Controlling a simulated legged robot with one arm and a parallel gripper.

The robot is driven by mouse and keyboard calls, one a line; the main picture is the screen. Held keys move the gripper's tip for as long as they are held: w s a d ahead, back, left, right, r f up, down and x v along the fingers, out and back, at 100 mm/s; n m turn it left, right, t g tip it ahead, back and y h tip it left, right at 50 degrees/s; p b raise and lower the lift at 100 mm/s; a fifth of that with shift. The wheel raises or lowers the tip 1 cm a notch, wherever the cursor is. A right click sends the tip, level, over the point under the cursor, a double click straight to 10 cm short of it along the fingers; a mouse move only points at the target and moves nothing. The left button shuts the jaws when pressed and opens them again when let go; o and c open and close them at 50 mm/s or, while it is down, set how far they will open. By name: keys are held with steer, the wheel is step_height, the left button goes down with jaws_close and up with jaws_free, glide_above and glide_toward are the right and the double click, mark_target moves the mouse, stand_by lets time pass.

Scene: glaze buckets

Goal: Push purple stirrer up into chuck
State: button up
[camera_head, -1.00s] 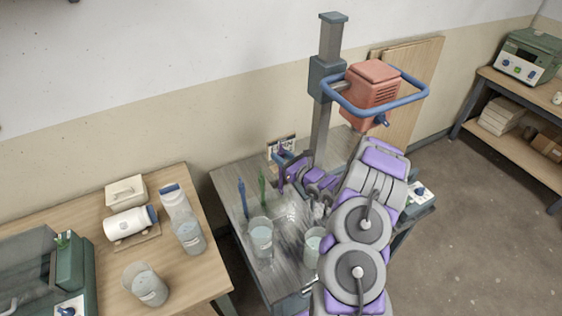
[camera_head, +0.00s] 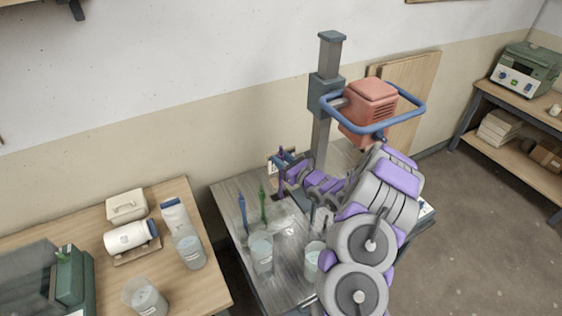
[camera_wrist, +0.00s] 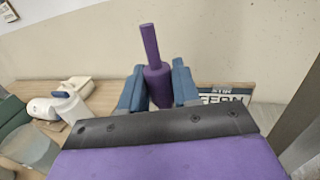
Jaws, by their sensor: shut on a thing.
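The purple stirrer (camera_wrist: 157,72) stands upright between the blue fingers of my gripper (camera_wrist: 159,88) in the wrist view, its thin shaft pointing up. In the head view the stirrer (camera_head: 281,172) shows small, with my gripper (camera_head: 287,163) shut on it above the back of the grey table. The mixer with an orange-red motor head (camera_head: 370,105) and blue loop handle stands on a grey column to the right. The stirrer is apart from the mixer, lower and to its left. The chuck (camera_head: 380,138) under the motor head is mostly hidden by my arm.
A blue stirrer (camera_head: 243,213) and a green stirrer (camera_head: 263,204) stand on the grey table (camera_head: 230,192). Clear buckets (camera_head: 261,254) (camera_head: 313,262) stand near its front. A wooden table (camera_head: 80,222) at left holds jars. The mixer column (camera_head: 321,135) rises close to my gripper.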

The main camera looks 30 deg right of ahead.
mark_target(281, 155)
steer(key=shift+r+p, duration=0.55)
steer(key=shift+r, duration=1.25)
